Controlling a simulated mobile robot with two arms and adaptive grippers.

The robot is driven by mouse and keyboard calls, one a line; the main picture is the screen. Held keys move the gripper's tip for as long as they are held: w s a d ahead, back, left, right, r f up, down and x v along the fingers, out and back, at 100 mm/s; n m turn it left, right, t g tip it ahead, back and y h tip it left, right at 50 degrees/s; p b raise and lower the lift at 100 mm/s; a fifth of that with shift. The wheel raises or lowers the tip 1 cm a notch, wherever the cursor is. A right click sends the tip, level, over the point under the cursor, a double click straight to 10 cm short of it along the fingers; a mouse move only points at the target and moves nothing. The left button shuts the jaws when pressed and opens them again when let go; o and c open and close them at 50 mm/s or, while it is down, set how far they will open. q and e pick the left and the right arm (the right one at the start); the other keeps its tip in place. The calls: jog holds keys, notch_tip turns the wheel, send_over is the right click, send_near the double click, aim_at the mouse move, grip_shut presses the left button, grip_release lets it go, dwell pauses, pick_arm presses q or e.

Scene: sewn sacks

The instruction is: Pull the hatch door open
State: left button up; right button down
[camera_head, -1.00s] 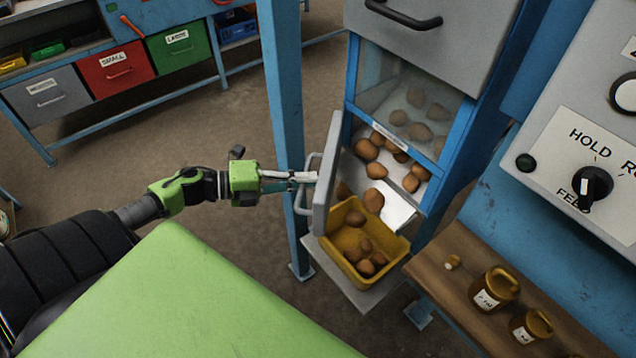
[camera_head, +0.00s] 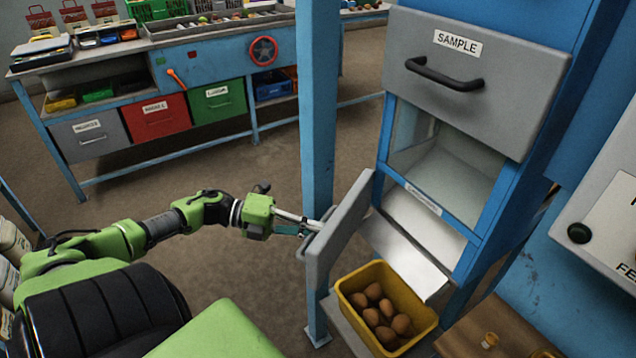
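The hatch door (camera_head: 338,232) is a thick grey panel standing open, swung out to the left of the blue-framed cabinet. Its handle (camera_head: 306,248) is on its left face. My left gripper (camera_head: 314,226) reaches in from the left with its fingertips at this handle and looks shut on it; the door edge partly hides the contact. The opening shows a bare metal chute (camera_head: 410,240) sloping down to a yellow bin (camera_head: 418,318), which holds several brown potatoes (camera_head: 385,312). My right gripper is out of view.
A blue post (camera_head: 318,110) stands just behind my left gripper. A grey drawer labelled SAMPLE (camera_head: 470,60) is above the opening. A control box (camera_head: 600,235) and a wooden shelf (camera_head: 470,338) are at the right. Floor is clear behind the arm.

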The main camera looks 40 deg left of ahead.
pick_arm(q)
jog(key=o, duration=0.4)
jog(key=shift+c, duration=0.2)
jog(key=v, duration=1.2)
